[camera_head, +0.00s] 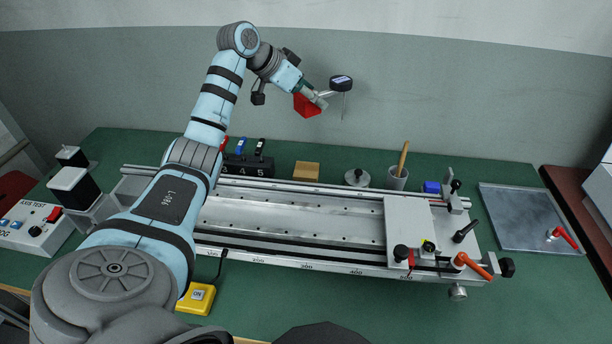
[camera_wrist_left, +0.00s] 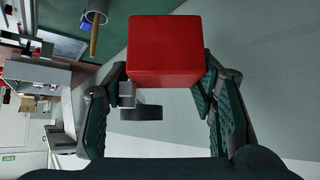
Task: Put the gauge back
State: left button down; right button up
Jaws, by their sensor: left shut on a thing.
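The gauge (camera_head: 342,82) has a dark round head with a small pale display and a thin probe pointing down. A red block (camera_head: 307,105) sits beside it at my fingertips and seems to be its base; the join is not clear. My left gripper (camera_head: 316,97) is shut on the gauge and holds it high above the back of the bench, in front of the wall. In the left wrist view the red block (camera_wrist_left: 165,50) fills the gap at the fingertips, and the dark head (camera_wrist_left: 141,112) hangs beside the left finger. My right gripper is not in view.
A long rail fixture (camera_head: 290,222) with a carriage plate (camera_head: 415,222) spans the green bench. Behind it stand a numbered rack (camera_head: 248,166), a tan block (camera_head: 306,171), a cup (camera_head: 397,178) and a blue block (camera_head: 431,187). A grey metal plate (camera_head: 520,215) lies right, mostly bare.

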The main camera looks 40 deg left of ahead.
pick_arm(q)
jog(key=shift+w+a+f+n+y, duration=0.3)
jog(key=shift+w+a+f+n, duration=0.1)
jog(key=shift+a+f, duration=0.15)
notch_tip(320, 180, down, 18)
jog(key=b, duration=0.4)
jog(key=shift+d+f+b, duration=0.15)
jog(key=shift+f+b, duration=0.05)
jog(key=shift+b, duration=0.2)
jog(key=shift+f, duration=0.2)
jog(key=c, duration=0.7)
grip_release()
